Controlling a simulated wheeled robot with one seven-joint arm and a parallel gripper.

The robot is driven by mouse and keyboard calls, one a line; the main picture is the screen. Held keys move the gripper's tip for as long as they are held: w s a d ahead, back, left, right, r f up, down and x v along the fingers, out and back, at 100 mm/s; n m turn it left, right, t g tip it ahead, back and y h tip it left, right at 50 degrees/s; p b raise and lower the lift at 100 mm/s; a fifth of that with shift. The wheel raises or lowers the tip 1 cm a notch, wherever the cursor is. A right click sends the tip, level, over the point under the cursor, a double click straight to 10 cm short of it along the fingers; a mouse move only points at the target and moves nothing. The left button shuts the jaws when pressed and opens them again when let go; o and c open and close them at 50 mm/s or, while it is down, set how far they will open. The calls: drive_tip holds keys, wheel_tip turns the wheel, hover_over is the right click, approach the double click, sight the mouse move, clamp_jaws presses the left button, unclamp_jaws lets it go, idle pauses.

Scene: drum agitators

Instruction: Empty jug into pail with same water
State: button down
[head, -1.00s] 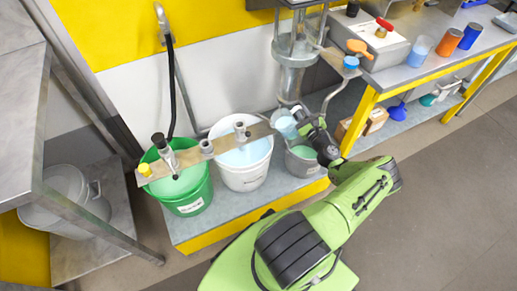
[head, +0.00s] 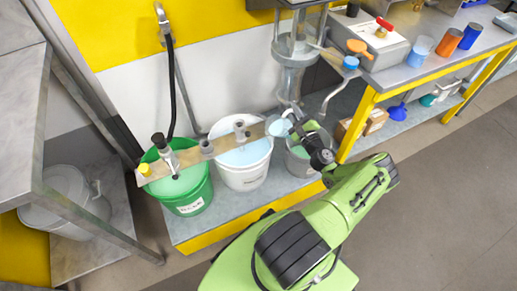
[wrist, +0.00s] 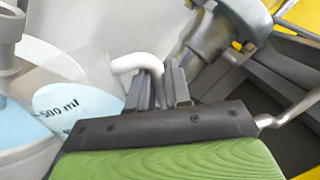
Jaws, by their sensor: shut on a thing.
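My gripper (head: 298,124) is shut on the white handle of a clear jug (head: 279,128) that holds pale blue water. In the wrist view the jug (wrist: 75,85) shows a "500 ml" mark and looks tilted, and my gripper (wrist: 160,88) closes on its handle. The jug is in the air between the white pail and the grey pail, by the white pail's right rim. The white pail (head: 243,178) holds pale blue water. The green pail (head: 188,198) and the grey pail (head: 300,166) hold pale green water. The grey pail is partly hidden by my gripper.
A beige bar (head: 222,143) with fittings lies across above the pails. A glass and metal column (head: 294,75) stands behind the grey pail. A bench at right carries several cups (head: 421,46). A metal table (head: 25,120) stands at left. Open floor lies at right.

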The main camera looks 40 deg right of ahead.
sight(286, 113)
drive_tip(key=shift+w+a+r+n+t+y, duration=0.1)
drive_tip(key=shift+a+n+t+y, duration=0.1)
drive_tip(key=shift+a+n, duration=0.55)
drive_tip(key=shift+w+a+n+t+y, duration=0.1)
drive_tip(key=shift+a+n+y, duration=0.2)
drive_tip(key=shift+n, duration=0.85)
idle(3.4)
drive_tip(key=shift+w+a+r+n, duration=0.1)
drive_tip(key=shift+a+r+n, duration=0.55)
drive_tip(key=shift+n, duration=0.35)
idle(1.7)
